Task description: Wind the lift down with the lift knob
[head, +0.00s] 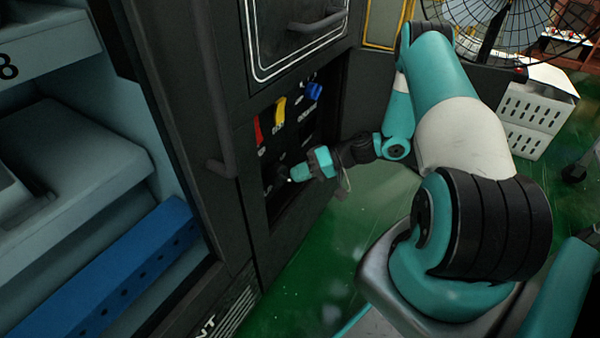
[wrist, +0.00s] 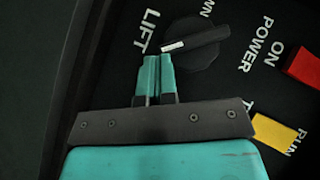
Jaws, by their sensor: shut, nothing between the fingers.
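The lift knob (wrist: 205,50) is a black round knob with a raised bar and a white mark at the bar's left end. It sits beside the word LIFT on the dark panel in the wrist view. My gripper (wrist: 157,60) is shut and empty, its teal fingertips right by the white-marked end of the bar. I cannot tell whether they touch it. In the head view my gripper (head: 286,178) reaches into the recessed panel (head: 293,140), low down; the knob is too dark there to make out clearly.
A red switch (wrist: 304,68) marked POWER ON and a yellow switch (wrist: 275,133) marked RUN lie right of the knob. A blue knob (head: 314,91) is higher on the panel. A dark door handle (head: 214,130) stands left; a white crate (head: 535,105) is behind right.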

